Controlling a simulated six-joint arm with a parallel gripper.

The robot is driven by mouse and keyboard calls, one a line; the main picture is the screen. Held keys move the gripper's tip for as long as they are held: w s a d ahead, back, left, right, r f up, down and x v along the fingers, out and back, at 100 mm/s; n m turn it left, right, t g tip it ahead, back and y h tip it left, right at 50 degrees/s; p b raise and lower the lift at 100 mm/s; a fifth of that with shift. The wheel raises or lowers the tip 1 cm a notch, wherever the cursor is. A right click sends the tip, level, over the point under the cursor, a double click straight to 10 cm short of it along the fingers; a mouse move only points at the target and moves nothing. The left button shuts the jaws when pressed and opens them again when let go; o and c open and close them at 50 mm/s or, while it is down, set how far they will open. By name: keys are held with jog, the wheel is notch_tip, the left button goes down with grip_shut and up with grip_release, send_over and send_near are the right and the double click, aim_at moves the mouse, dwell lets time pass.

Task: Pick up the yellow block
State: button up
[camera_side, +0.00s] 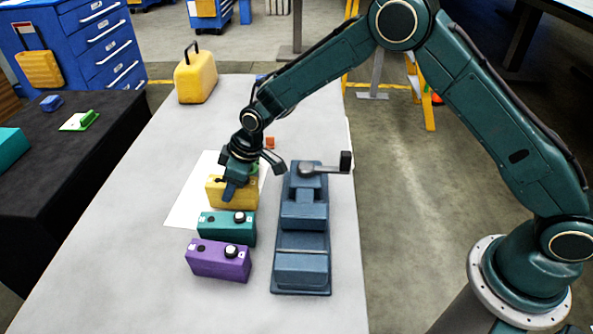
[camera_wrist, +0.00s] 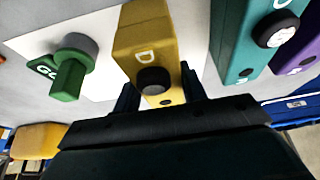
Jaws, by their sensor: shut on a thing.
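The yellow block (camera_side: 238,196) stands on the grey table at the far end of a row of blocks, over a white sheet. In the wrist view the yellow block (camera_wrist: 142,42) shows a letter D, a black knob and a dark hole. My gripper (camera_side: 236,187) is at the yellow block, and in the wrist view its two fingers (camera_wrist: 160,88) lie on either side of it. The gripper is shut on the block. I cannot tell whether the block is clear of the table. The gripper hides part of its top.
A teal block (camera_side: 227,228) and a purple block (camera_side: 218,260) stand nearer the camera. A blue-grey vise-like jig (camera_side: 302,242) with a handle stands to the right. A green part (camera_wrist: 67,75) lies beside the yellow block. A yellow case (camera_side: 196,78) stands at the far table end.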

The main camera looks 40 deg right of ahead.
notch_tip(320, 180, up, 19)
jog(key=shift+f, duration=0.2)
dwell(0.3)
jog(key=shift+s, duration=0.15)
dwell(0.5)
jog(key=s+d+f, duration=0.1)
jog(key=s+f, duration=0.2)
jog(key=s, duration=0.7)
jog(key=s+d+f, duration=0.1)
jog(key=s+f, duration=0.3)
jog(key=s, duration=0.7)
jog(key=shift+d+f, duration=0.3)
jog(key=shift+f, duration=0.15)
jog(key=shift+f, duration=3.8)
jog(key=shift+f, duration=0.5)
